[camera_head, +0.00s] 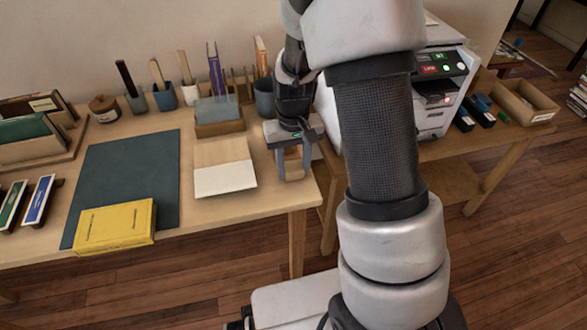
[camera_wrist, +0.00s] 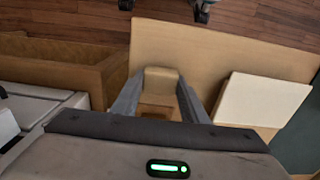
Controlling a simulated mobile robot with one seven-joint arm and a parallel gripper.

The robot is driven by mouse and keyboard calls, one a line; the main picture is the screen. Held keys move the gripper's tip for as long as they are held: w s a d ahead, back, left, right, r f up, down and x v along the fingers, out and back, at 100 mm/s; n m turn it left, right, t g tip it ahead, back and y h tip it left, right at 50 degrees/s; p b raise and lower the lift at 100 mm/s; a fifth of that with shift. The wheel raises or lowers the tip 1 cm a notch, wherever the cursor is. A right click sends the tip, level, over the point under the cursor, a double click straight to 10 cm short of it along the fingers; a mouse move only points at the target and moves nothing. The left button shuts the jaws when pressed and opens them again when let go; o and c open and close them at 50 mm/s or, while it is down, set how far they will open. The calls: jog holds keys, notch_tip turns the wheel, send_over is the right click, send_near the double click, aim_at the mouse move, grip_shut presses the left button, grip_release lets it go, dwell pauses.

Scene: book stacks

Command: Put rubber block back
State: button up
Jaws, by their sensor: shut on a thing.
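My gripper (camera_head: 292,172) is over the right end of the wooden table, pointing down. Its two grey fingers are shut on a small tan block, which I take to be the rubber block (camera_head: 294,158). In the wrist view the block (camera_wrist: 161,80) shows between the fingertips (camera_wrist: 157,90). I cannot tell for sure whether its underside touches the table top. A cream and tan pad (camera_head: 224,178) lies just left of the gripper, apart from it.
A dark green mat (camera_head: 130,170) with a yellow book (camera_head: 115,227) lies left. Behind the pad stand a wooden card holder (camera_head: 219,128) and a dark blue cup (camera_head: 264,98). A printer (camera_head: 440,95) and open box (camera_head: 525,100) stand right. Table's front right corner is bare.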

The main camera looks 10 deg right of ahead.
jog(key=shift+f, duration=0.4)
jog(key=o, duration=1.1)
jog(key=shift+r, duration=0.1)
notch_tip(320, 180, up, 12)
jog(key=p, duration=0.3)
notch_tip(320, 180, up, 9)
jog(key=t, duration=0.2)
send_over(293, 167)
jog(key=s, duration=0.5)
jog(key=s+r+t, duration=0.3)
jog(key=s+r, duration=0.5)
jog(key=s, duration=0.5)
jog(key=shift+s+t, duration=0.2)
jog(key=shift+t, duration=0.1)
